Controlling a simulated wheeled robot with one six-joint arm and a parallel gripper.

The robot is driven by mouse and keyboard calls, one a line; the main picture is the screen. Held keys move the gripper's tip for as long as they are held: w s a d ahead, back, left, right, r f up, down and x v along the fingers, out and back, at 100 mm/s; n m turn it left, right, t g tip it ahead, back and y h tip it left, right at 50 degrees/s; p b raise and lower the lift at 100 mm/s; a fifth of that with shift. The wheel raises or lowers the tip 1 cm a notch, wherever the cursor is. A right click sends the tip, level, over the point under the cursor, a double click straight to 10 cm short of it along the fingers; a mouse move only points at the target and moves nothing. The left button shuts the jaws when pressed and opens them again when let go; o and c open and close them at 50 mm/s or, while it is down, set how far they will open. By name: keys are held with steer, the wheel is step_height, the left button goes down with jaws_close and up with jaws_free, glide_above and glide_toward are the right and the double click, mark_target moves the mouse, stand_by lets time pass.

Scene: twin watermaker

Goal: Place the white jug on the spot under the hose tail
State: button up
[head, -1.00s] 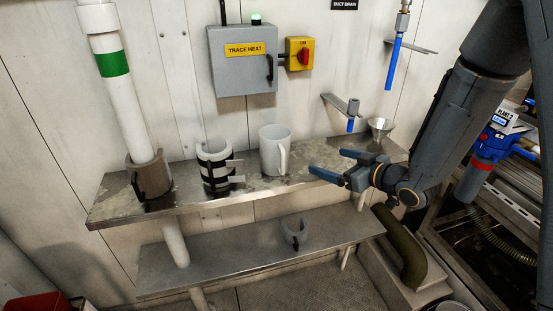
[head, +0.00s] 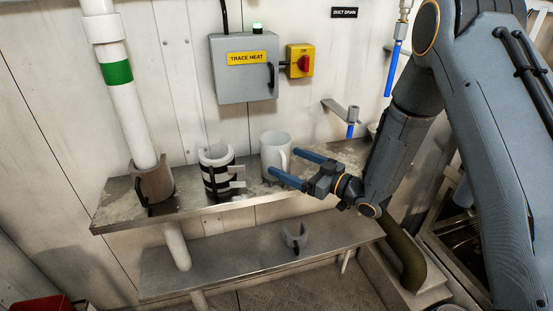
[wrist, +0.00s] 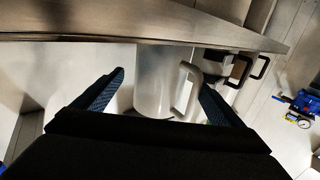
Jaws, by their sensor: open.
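The white jug (head: 270,158) stands upright on the upper metal shelf (head: 120,212), its handle on the right side. My gripper (head: 284,163) is open and empty, its two blue fingers reaching toward the jug from the right. In the wrist view the jug (wrist: 152,85) and its handle lie between the spread fingers (wrist: 160,95); I cannot tell whether they touch. A blue hose end (head: 393,70) hangs on the wall at upper right. A second short blue tail (head: 350,131) hangs from a bracket above the shelf's right part. I cannot tell which is the hose tail.
A brown collar (head: 153,183) surrounds the white pipe further left. The lower shelf (head: 195,262) holds a grey clip (head: 295,238). A metal funnel (head: 372,129) is partly hidden by my arm.

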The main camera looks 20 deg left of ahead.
mark_target(279, 157)
steer(key=shift+p+x, duration=0.9)
steer(key=shift+x, duration=1.4)
steer(key=c, duration=1.2)
steer(key=shift+s+r, duration=0.1)
steer(key=shift+r, duration=0.05)
steer(key=shift+c, duration=0.2)
